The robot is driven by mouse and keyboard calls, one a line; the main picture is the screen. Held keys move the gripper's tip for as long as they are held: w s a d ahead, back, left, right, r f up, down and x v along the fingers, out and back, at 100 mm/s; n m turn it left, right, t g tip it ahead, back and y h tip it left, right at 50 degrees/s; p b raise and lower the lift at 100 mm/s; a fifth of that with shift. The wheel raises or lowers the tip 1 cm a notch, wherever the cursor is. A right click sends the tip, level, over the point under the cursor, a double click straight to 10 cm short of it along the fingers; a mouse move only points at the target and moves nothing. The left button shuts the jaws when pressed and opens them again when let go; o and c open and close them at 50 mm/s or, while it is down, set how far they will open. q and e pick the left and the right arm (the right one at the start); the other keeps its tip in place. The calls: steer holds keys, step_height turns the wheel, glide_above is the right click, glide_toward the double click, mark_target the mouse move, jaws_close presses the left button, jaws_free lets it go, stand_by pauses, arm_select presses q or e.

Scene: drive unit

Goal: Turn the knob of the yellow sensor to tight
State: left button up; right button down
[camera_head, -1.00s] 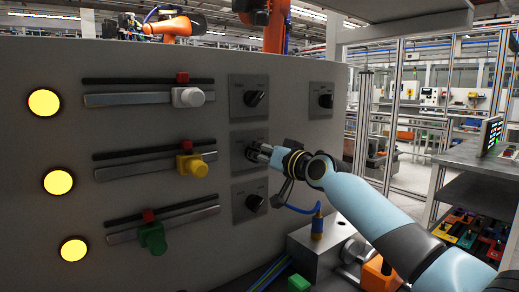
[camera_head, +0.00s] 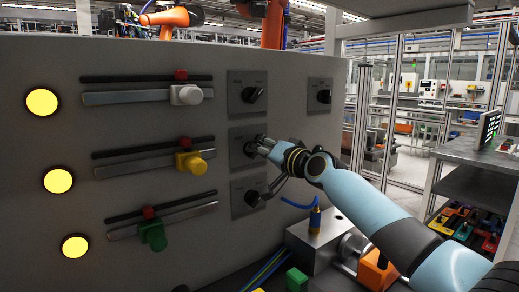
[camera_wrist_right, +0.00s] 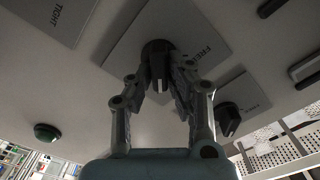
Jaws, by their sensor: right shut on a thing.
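The yellow sensor (camera_head: 192,163) sits on the middle rail of the grey panel. To its right, on the middle square plate (camera_head: 236,133), is a black knob mostly hidden in the head view by my right gripper (camera_head: 264,146). The wrist view shows this dark knob (camera_wrist_right: 157,52) between the fingertips of the right gripper (camera_wrist_right: 160,75), which is shut on it. The word FREE shows on the plate beside the knob. My left gripper is not in view.
Other black knobs sit above (camera_head: 250,95), below (camera_head: 252,198) and at the upper right (camera_head: 324,97). A white sensor (camera_head: 187,95) and a green sensor (camera_head: 153,236) are on the other rails. A metal block (camera_head: 318,242) stands below my right arm.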

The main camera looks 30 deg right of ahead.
steer(key=c, duration=1.3)
jaws_free()
steer(key=shift+s, duration=0.1)
steer(key=s, duration=0.4)
steer(key=s+d, duration=0.1)
steer(key=s, duration=0.6)
steer(key=shift+s+d, duration=0.35)
steer(key=shift+f, duration=0.1)
